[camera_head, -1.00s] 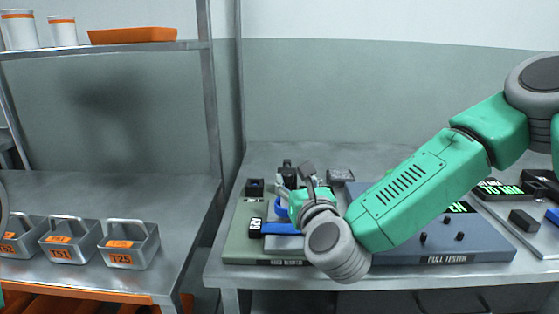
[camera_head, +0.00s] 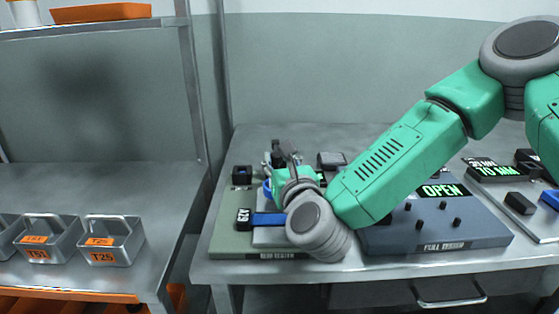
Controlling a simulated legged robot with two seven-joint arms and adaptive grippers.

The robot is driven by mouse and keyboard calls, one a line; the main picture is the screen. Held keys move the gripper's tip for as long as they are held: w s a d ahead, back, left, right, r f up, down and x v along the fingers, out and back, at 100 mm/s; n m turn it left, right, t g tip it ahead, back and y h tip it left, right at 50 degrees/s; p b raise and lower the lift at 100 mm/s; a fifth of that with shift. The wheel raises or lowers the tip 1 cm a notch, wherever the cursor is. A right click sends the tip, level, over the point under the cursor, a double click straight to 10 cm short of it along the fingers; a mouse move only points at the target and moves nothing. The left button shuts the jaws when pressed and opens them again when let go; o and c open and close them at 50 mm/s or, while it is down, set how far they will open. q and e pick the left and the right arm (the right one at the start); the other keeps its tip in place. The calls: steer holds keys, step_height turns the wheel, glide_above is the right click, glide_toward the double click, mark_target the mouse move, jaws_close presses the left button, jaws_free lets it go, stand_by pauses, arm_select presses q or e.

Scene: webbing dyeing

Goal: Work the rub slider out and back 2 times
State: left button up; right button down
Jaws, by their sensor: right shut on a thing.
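The rub tester (camera_head: 224,239) is a pale green board at the left end of the bench, with a label on its front edge. A small black display (camera_head: 244,219) and a blue strip (camera_head: 269,220) are on it. My right gripper (camera_head: 280,160) is over the back part of the tester, shut on a part there that I take to be the rub slider; the wrist and fingers hide most of it. A blue ring-like part shows just left of the fingers. My left gripper is out of view.
The blue pull tester (camera_head: 440,236), with small black knobs and a display reading OPEN, stands right of the rub tester, under my right forearm. Metal bins (camera_head: 110,246) with orange labels stand on the left rack (camera_head: 130,185). An orange tray (camera_head: 100,13) lies on its upper shelf.

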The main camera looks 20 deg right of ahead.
steer(key=shift+s+a+f, duration=0.1)
steer(key=shift+s+a, duration=0.05)
steer(key=shift+a, duration=0.25)
stand_by(0.7)
steer(key=c, duration=1.3)
jaws_free()
steer(key=shift+c, duration=0.2)
steer(key=shift+o, duration=0.2)
steer(key=shift+a, duration=0.4)
steer(key=shift+d, duration=0.65)
steer(key=s, duration=1.1)
steer(key=shift+s+a, duration=0.2)
steer(key=shift+s, duration=0.15)
